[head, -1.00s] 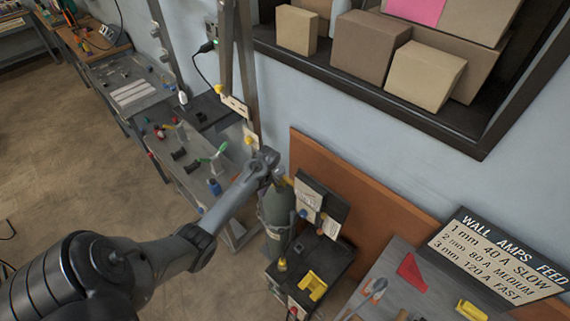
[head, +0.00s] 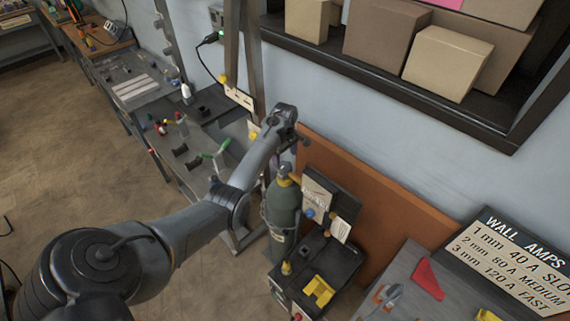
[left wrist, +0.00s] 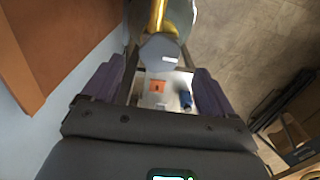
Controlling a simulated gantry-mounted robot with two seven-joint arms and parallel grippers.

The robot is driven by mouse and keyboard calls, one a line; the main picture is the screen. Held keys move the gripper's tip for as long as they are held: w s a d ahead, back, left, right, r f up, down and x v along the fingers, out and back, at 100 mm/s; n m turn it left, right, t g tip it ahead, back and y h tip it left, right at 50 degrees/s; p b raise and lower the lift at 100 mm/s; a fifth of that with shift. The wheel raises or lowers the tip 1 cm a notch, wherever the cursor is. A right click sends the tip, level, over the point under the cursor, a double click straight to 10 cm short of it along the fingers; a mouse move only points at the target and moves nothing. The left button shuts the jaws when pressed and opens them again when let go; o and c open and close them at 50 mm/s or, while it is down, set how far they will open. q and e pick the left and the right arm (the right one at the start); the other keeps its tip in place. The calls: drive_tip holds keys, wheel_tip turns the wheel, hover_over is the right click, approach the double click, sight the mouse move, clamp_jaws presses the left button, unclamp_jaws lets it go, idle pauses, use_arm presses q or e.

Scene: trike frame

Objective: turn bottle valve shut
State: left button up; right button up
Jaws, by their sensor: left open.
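The dark green gas bottle (head: 283,208) stands upright beside the welding machine in the head view. Its brass valve (head: 285,171) shows at the top. My left gripper (head: 304,141) is above and behind the valve, near the wall, apart from the bottle; its fingers are small and dark there. In the left wrist view my left gripper (left wrist: 160,78) has its two fingers wide apart with nothing gripped. A brass part (left wrist: 158,14) and a grey faceted part (left wrist: 158,50) lie beyond the fingers; I cannot tell exactly how they join the bottle. My right gripper is not in view.
The black machine (head: 316,268) with a yellow piece on top stands right of the bottle. An orange-brown board (head: 390,205) leans along the wall. A shelf with boxes (head: 385,45) is above. A workbench (head: 150,95) with small tools runs along the left.

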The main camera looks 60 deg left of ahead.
sight(285, 165)
use_arm(q)
drive_tip(key=shift+f+b, duration=0.3)
drive_tip(key=shift+f, duration=1.9)
drive_tip(key=shift+c, duration=0.3)
drive_tip(key=c, duration=1)
